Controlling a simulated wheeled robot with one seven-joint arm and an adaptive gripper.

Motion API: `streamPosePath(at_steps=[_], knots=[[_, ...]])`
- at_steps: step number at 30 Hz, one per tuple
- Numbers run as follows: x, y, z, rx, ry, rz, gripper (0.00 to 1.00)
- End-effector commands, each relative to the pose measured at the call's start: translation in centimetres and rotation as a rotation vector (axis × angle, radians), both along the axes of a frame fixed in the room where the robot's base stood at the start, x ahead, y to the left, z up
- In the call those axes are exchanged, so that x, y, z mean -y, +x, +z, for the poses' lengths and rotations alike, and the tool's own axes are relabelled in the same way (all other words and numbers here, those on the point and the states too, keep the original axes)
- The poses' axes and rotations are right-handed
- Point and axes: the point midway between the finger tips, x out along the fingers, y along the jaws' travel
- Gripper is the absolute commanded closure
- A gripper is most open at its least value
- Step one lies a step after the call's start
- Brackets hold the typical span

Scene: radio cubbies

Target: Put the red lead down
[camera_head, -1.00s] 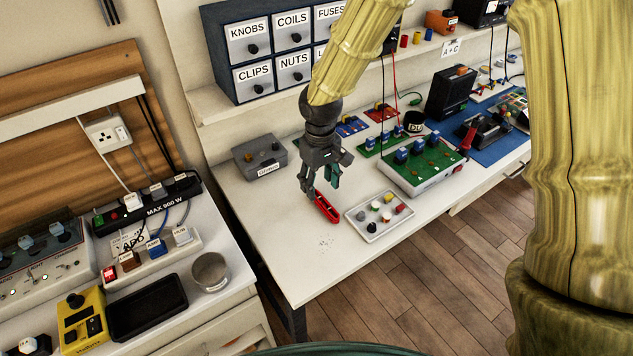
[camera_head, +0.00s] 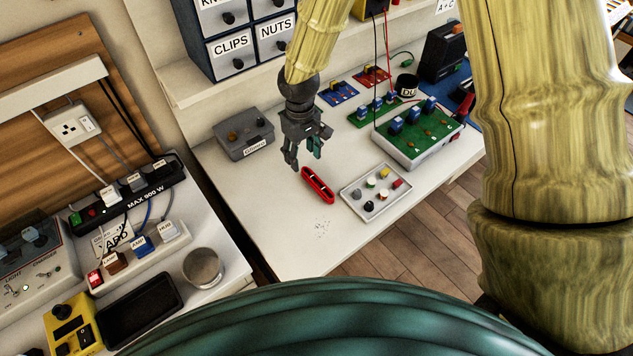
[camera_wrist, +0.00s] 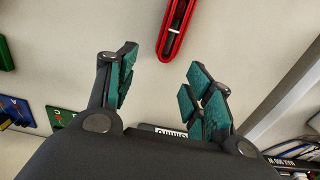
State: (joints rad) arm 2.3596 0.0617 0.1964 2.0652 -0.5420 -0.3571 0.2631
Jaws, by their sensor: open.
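A long red piece with a dark slot along its middle (camera_head: 318,185) lies on the white bench top, and its near part shows in the wrist view (camera_wrist: 175,28). I cannot tell whether it is the lead. A thin red lead (camera_head: 387,50) hangs from a device on the shelf down towards the green board (camera_head: 420,133). My gripper (camera_head: 305,162) is open and empty, left of and just above the red piece. Its two green-padded fingers (camera_wrist: 160,85) stand apart in the wrist view, with bare bench between them.
A white tray with small coloured caps (camera_head: 346,190) is right of the red piece. A grey box (camera_head: 245,140) is behind left. A black lead hangs beside the red one. The bench front left is clear but for specks. A side cabinet with a cup (camera_head: 203,268) stands left.

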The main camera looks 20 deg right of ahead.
Motion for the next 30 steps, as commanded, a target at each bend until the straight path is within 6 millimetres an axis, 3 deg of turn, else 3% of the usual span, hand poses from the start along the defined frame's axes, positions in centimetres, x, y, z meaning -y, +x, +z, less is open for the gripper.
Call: streamPosePath(at_steps=[15, 26, 30], knots=[[-0.1, 0.0, -4.6, -0.002, -0.001, 0.0, 0.48], [-0.1, 0.0, -5.0, 0.0, 0.0, 0.0, 0.48], [-0.1, 0.0, -5.0, 0.0, 0.0, 0.0, 0.74]])
